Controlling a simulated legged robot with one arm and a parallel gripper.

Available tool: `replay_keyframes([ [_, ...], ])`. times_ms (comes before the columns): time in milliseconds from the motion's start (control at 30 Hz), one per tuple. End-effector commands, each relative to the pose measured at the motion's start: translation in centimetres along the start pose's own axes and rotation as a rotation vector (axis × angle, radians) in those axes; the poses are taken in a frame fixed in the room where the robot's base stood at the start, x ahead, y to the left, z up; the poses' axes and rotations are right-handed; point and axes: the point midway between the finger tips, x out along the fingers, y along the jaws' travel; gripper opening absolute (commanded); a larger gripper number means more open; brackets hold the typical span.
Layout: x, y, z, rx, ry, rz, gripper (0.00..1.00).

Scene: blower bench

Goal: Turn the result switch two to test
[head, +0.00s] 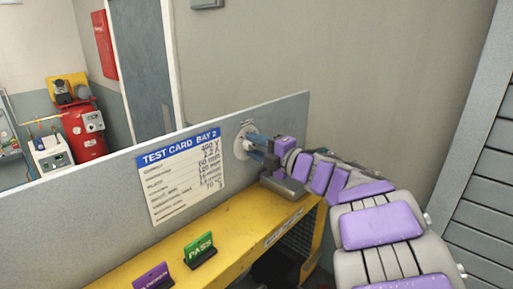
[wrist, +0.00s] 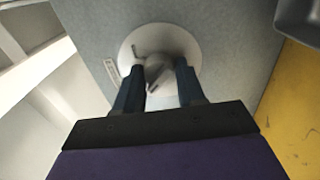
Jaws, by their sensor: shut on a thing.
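The switch is a round pale plate (head: 241,144) on the grey upright panel, just right of the test card. In the wrist view the plate (wrist: 184,39) has a grey knob (wrist: 155,68) at its middle, with a dark pointer mark on it. My gripper (head: 252,146) is at the plate, its blue fingers reaching toward the panel. In the wrist view my gripper (wrist: 159,78) has one finger on each side of the knob and is shut on it. A small label (wrist: 111,70) beside the plate is too small to read.
The grey panel (head: 100,210) stands along the yellow bench (head: 235,236). A test card (head: 182,172) headed "TEST CARD BAY 2" is on the panel. A green "PASS" sign (head: 200,249) and a purple sign (head: 152,279) stand on the bench, left of my arm. A red tank (head: 85,130) is far left.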

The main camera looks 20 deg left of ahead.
Motion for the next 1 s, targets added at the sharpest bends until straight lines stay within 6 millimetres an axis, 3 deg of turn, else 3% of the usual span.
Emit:
replay_keyframes([
  [467, 0.05, -0.13, 0.0, 0.109, 0.002, -0.01, 0.09],
  [1000, 0.05, -0.14, -0.04, 0.545, -0.001, -0.013, 0.08],
])
